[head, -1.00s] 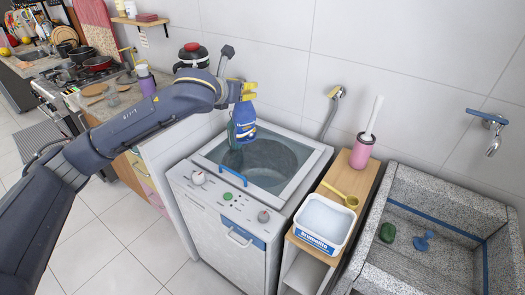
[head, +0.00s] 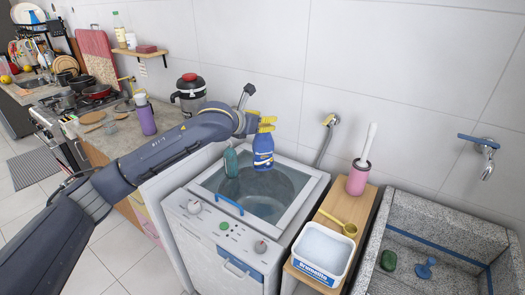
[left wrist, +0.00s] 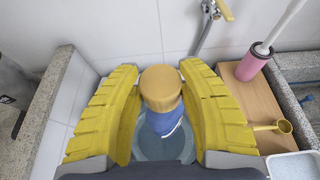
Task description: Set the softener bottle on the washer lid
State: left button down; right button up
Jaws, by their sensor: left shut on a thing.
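My left gripper (head: 265,124) has yellow fingers and is shut on a blue bottle with a yellow cap and a label, the softener bottle (head: 263,155). The bottle hangs upright over the back part of the washer lid (head: 258,202), and appears just above it. The lid is closed, with a see-through pane and a blue handle. In the left wrist view, the yellow cap (left wrist: 160,86) sits between the fingers (left wrist: 165,105), and the bottle's lower part is mostly hidden. My right gripper is not in view.
At right, a wooden-topped stand holds a white tub (head: 322,250), a yellow scoop (head: 340,222) and a pink brush holder (head: 358,180). A stone sink (head: 435,215) is farther right.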

aim_at(257, 149)
pick_arm(q)
jog(key=shift+f, duration=5.5)
jog(key=c, duration=0.8)
grip_release()
jog(key=shift+s+a, duration=0.15)
jog(key=shift+a, duration=0.05)
jog(key=v, duration=1.1)
jog(key=shift+s+r, duration=0.2)
jog(key=shift+s, duration=0.05)
